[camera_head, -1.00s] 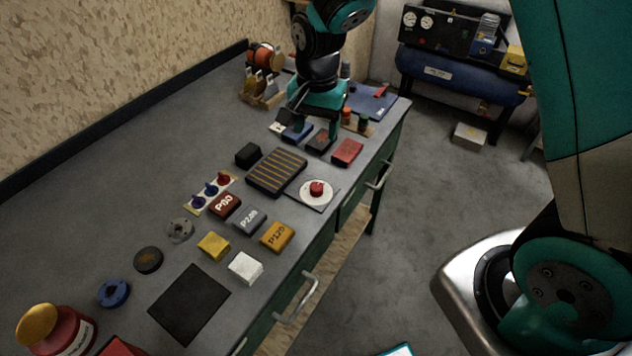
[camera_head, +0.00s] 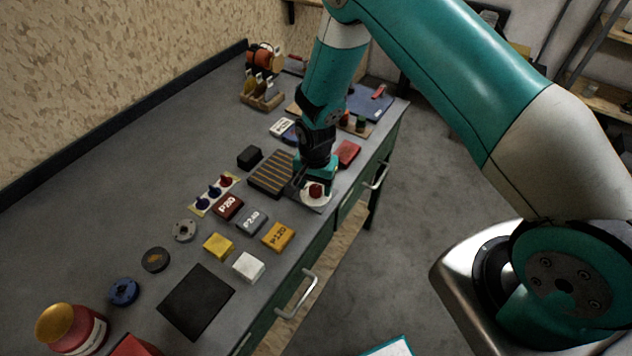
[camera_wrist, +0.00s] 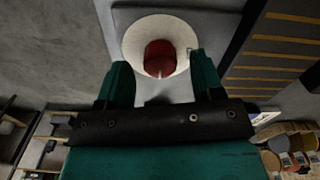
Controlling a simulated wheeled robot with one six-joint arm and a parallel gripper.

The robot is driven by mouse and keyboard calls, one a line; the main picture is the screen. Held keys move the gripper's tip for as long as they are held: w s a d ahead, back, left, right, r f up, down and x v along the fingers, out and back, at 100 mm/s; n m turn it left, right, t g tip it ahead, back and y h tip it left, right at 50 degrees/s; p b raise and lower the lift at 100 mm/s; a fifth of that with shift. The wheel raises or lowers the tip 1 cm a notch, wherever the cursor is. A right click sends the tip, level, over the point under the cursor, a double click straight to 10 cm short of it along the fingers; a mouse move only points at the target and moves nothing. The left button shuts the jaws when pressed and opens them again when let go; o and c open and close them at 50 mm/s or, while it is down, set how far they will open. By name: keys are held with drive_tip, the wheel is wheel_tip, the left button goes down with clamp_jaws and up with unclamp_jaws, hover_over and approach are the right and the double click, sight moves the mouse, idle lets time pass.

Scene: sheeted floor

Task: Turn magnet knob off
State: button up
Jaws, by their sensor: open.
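The magnet knob is a red knob (camera_head: 316,191) on a round white dial on a grey plate, beside the striped magnet block (camera_head: 270,174) near the table's front edge. In the wrist view the red knob (camera_wrist: 160,58) sits on its white disc (camera_wrist: 133,40), ahead of and between my fingertips. My gripper (camera_head: 318,182) is right by the knob, pointing down. In the wrist view my gripper (camera_wrist: 162,80) is open, with one green finger towards each side of the knob. I cannot tell whether a finger touches it.
Blocks marked P80 (camera_head: 228,207), P240 (camera_head: 252,222) and P120 (camera_head: 278,237) lie nearby. A red box (camera_head: 348,153) lies just behind my gripper. A black mat (camera_head: 196,302) lies at the front.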

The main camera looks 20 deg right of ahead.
drive_tip(key=shift+f, duration=0.5)
drive_tip(key=shift+c, duration=0.2)
drive_tip(key=c, duration=0.9)
